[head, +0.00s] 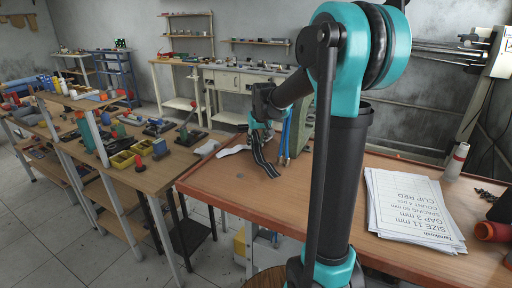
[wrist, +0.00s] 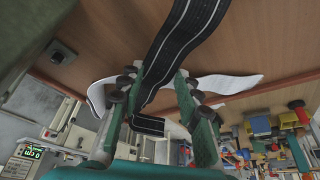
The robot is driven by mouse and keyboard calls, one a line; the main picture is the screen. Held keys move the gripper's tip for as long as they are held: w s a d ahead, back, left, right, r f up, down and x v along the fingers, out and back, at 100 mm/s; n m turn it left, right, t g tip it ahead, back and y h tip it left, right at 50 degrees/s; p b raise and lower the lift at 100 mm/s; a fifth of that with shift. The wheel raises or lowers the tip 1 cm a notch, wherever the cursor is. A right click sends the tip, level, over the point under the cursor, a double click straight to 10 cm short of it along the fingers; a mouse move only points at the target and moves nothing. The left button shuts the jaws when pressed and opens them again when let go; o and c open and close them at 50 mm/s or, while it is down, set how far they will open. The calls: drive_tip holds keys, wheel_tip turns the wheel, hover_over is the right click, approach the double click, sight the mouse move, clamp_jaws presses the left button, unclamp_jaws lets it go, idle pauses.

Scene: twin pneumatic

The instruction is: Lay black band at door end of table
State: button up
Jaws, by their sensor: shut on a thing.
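The black band (head: 262,158) has pale lines along it and hangs below my gripper (head: 262,124) at the far left part of the brown table (head: 330,190). In the wrist view the black band (wrist: 188,35) runs between the two green fingers of my gripper (wrist: 155,78), which is shut on it. Its free end reaches to or just above the tabletop; I cannot tell if it touches. A white band (head: 233,150) lies at the table's far left edge; it also shows behind the fingers in the wrist view (wrist: 230,84).
A greenish block-like object (head: 298,130) stands close right of my gripper. Printed sheets (head: 408,205) and a white bottle (head: 457,160) are on the right side. The table's middle front is clear. A side bench with yellow bins (head: 122,160) stands left across a gap.

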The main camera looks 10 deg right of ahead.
sight(259, 151)
drive_tip(key=shift+f, duration=1.15)
drive_tip(key=o, duration=1.1)
drive_tip(key=shift+o, duration=0.2)
drive_tip(key=shift+r, duration=0.1)
drive_tip(key=v, duration=1.1)
drive_tip(key=shift+s+r, duration=0.15)
drive_tip(key=shift+r, duration=0.25)
